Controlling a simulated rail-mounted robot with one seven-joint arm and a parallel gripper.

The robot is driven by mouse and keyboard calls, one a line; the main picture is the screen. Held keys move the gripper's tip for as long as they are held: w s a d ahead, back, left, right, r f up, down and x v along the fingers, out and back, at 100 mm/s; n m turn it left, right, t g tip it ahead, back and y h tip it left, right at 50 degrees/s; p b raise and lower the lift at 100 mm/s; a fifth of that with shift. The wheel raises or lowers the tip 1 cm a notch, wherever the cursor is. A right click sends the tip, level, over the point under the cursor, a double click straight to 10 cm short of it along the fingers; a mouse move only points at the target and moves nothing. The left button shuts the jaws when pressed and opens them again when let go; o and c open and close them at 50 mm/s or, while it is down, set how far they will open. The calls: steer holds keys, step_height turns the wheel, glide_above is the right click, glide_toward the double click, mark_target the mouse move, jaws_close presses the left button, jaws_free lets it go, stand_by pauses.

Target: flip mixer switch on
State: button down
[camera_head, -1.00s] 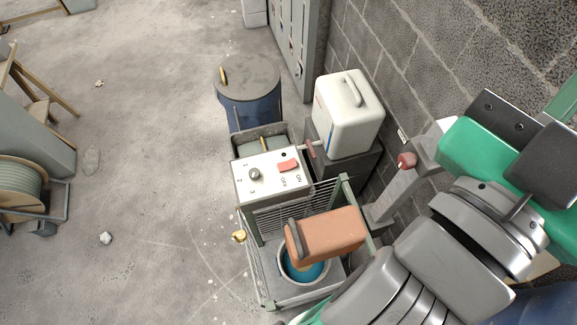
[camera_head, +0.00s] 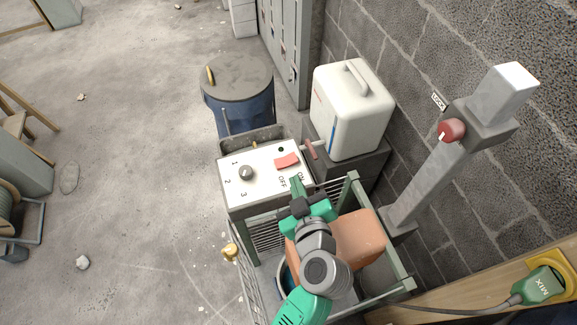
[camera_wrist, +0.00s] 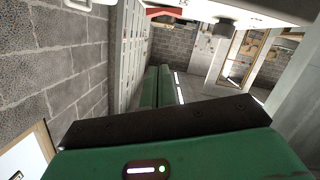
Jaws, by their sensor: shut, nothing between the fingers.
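The white control panel (camera_head: 262,190) stands in the middle of the head view, with a red rocker switch (camera_head: 287,161) at its right and the labels ON and OFF in front of it. I cannot tell which way the rocker is tipped. My gripper (camera_head: 296,182) is shut and empty, its green fingertips at the panel's front right, over the labels and just short of the switch. Contact cannot be told. In the wrist view, the closed fingers (camera_wrist: 162,82) point forward below the red switch (camera_wrist: 164,12). The orange mixer body (camera_head: 362,236) is partly hidden behind my arm.
A dark dial (camera_head: 246,172) sits left on the panel. A white canister (camera_head: 350,110) stands behind, right of a blue lidded drum (camera_head: 240,95). A grey post with a red knob (camera_head: 451,131) stands along the block wall. The floor at left is mostly clear.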

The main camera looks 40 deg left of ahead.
steer(key=shift+w+a, duration=0.1)
glide_above(293, 170)
steer(key=s, duration=0.1)
steer(key=shift+s+a+f+p, duration=0.1)
steer(key=shift+a+f+p, duration=0.1)
steer(key=shift+f, duration=0.3)
steer(key=shift+s+a+f+p, duration=0.1)
steer(key=shift+a+f+p, duration=0.1)
steer(key=shift+f, duration=0.25)
steer(key=f, duration=0.1)
steer(key=w+f, duration=0.1)
steer(key=shift+d+f, duration=0.2)
steer(key=shift+f, duration=0.1)
steer(key=shift+w+d+f+b, duration=0.2)
steer(key=shift+f+b, duration=0.1)
steer(key=shift+f, duration=0.35)
